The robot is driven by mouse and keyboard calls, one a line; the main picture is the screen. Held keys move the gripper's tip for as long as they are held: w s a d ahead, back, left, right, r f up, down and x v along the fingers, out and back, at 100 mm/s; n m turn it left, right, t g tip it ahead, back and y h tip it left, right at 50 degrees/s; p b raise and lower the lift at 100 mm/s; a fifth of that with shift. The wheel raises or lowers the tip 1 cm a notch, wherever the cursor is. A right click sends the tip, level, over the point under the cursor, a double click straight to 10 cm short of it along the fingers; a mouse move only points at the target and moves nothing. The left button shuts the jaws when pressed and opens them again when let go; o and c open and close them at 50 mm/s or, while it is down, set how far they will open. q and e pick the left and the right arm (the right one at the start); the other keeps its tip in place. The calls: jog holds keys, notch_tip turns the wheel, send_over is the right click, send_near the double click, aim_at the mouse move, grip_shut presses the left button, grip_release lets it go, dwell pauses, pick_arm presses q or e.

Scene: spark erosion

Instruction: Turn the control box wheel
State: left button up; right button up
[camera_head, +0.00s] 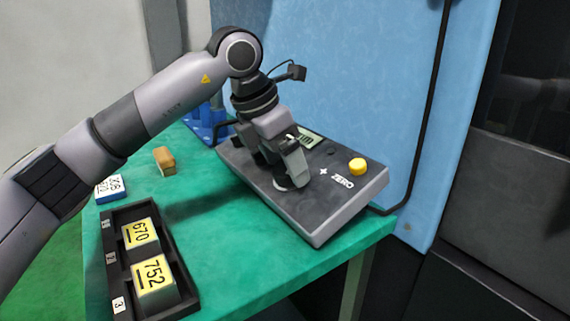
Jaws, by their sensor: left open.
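The control box (330,208) is a dark grey box with light sides, lying on the green table near its right corner. Its top carries a yellow button (357,165), the word ZERO and a small display (308,139) partly behind my gripper. My left gripper (284,180) points down over the middle of the box top, its fingers at a light round part (289,184) that looks like the wheel. The fingers hide most of that part, and I cannot tell whether they touch it. My left gripper is open. My right gripper is not in view.
A black tray (123,275) on the green table (225,262) holds yellow-labelled blocks 670 (140,233) and 752 (153,273). A white-and-blue numbered block (109,187) and a tan block (164,160) lie behind it. A blue panel (365,70) with a black cable rises behind the box.

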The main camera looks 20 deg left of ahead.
pick_arm(q)
jog(key=shift+w+d+f, duration=0.1)
jog(key=shift+w+f, duration=0.05)
jog(key=shift+f, duration=0.25)
jog(key=c, duration=1.1)
jog(key=shift+o, duration=0.2)
jog(key=shift+r+m, duration=0.1)
jog(key=shift+m, duration=0.2)
